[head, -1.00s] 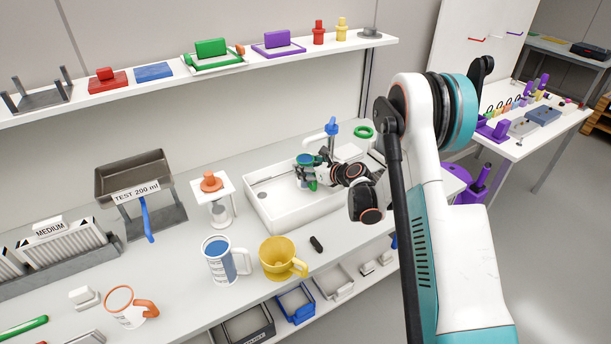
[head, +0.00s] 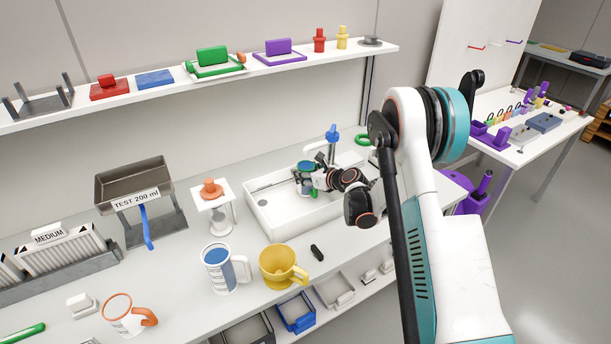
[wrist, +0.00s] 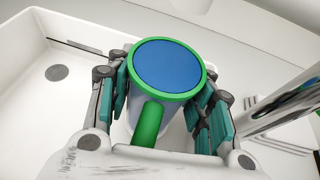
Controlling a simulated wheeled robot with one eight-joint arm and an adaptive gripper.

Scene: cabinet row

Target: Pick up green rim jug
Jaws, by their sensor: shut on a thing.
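The green rim jug (wrist: 168,70) fills the middle of the wrist view, with a green rim, a green handle and blue contents up near the rim. My gripper (wrist: 165,105) is shut on it, with a teal-padded finger on each side of its body. In the head view the jug (head: 305,167) shows small inside the white sink tray, partly hidden by my gripper (head: 315,180). The jug looks upright. Its base is hidden, so I cannot tell if it touches the tray floor.
The white sink tray (head: 262,213) has raised walls around the jug. A yellow jug (head: 279,265) and a blue-filled jug (head: 222,270) stand in front on the counter.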

